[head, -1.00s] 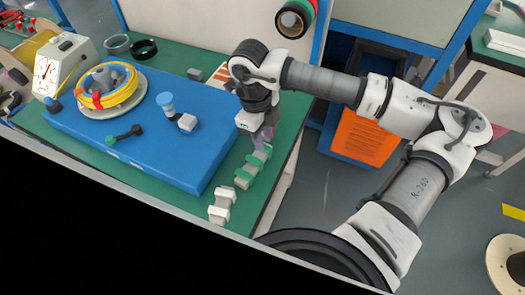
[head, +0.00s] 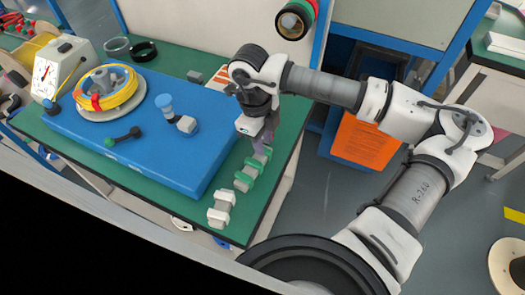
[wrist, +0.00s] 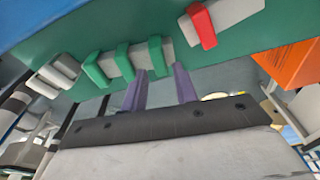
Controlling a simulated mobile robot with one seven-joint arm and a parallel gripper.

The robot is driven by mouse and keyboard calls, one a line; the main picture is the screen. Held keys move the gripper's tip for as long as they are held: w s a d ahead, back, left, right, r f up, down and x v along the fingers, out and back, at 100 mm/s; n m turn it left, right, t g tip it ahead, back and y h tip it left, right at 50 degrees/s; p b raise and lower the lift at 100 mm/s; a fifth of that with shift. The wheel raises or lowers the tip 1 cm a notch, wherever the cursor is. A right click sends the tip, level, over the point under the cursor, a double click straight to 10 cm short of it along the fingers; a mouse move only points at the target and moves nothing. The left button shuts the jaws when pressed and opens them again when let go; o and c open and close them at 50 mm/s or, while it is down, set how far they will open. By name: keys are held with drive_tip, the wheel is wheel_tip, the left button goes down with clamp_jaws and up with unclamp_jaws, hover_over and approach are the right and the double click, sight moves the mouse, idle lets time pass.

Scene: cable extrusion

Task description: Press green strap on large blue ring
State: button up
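My gripper (head: 264,141) hangs over the right edge of the green bench. Its two purple fingers (wrist: 160,88) are apart with nothing visible between them. Several green straps (wrist: 123,62) sit side by side on a pale block just beyond the fingertips in the wrist view. The rightmost green strap (wrist: 155,55) is closest to the fingers. The green straps (head: 242,182) also show on the bench below the gripper in the head view. A yellow cable coil (head: 122,93) with a red strap (head: 96,103) lies around a grey hub on the blue board. I cannot make out a large blue ring for certain.
The blue board (head: 150,150) fills much of the green bench (head: 235,212). A blue-topped post (head: 165,103) and a dark lever (head: 124,136) stand on it. White blocks (head: 220,208) lie at the front. A red strap (wrist: 203,26) sits beyond the green ones.

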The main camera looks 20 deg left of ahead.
drive_tip(key=shift+f+b, duration=1.05)
drive_tip(key=shift+b, duration=0.05)
drive_tip(key=shift+r, duration=0.2)
idle(0.4)
drive_tip(key=c, duration=0.6)
wheel_tip(320, 180, up, 8)
drive_tip(key=p, duration=0.3)
drive_tip(key=shift+r, duration=0.1)
idle(0.4)
